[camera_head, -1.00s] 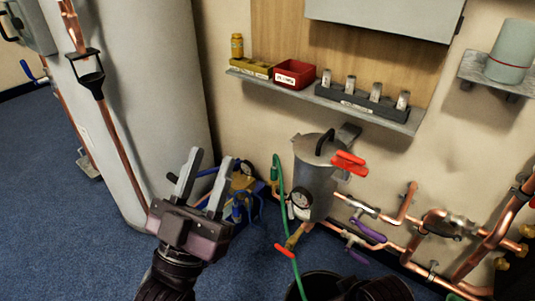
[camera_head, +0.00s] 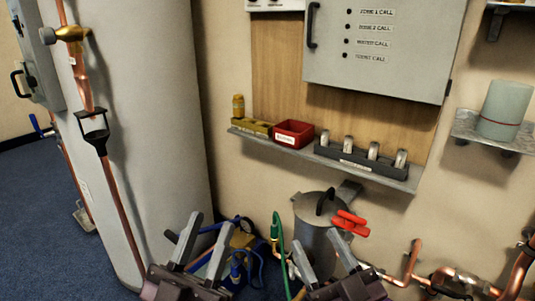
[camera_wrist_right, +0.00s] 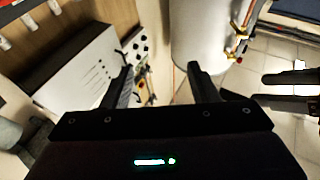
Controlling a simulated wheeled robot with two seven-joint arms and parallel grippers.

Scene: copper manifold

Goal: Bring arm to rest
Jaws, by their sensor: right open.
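My left gripper (camera_head: 212,220) is at the bottom of the head view with its two grey fingers up and apart, empty. It stands in front of blue hoses and a brass fitting. My right gripper (camera_head: 315,240) is to its right, also fingers up, open and empty, in front of the grey metal canister (camera_head: 318,213). In the right wrist view the right gripper's fingers (camera_wrist_right: 160,75) are spread with nothing between them. Dark fingers of my left gripper (camera_wrist_right: 285,90) show at the right edge there. Both forearms are mostly cut off below the head view.
A wall shelf (camera_head: 395,180) holds a red bin (camera_head: 294,133), a yellow block (camera_head: 250,127) and a dark rack (camera_head: 360,160) with several metal pieces. A white tank (camera_head: 150,120) stands left. Copper pipes (camera_head: 411,262) run low on the right. A grey cabinet (camera_head: 420,60) hangs above.

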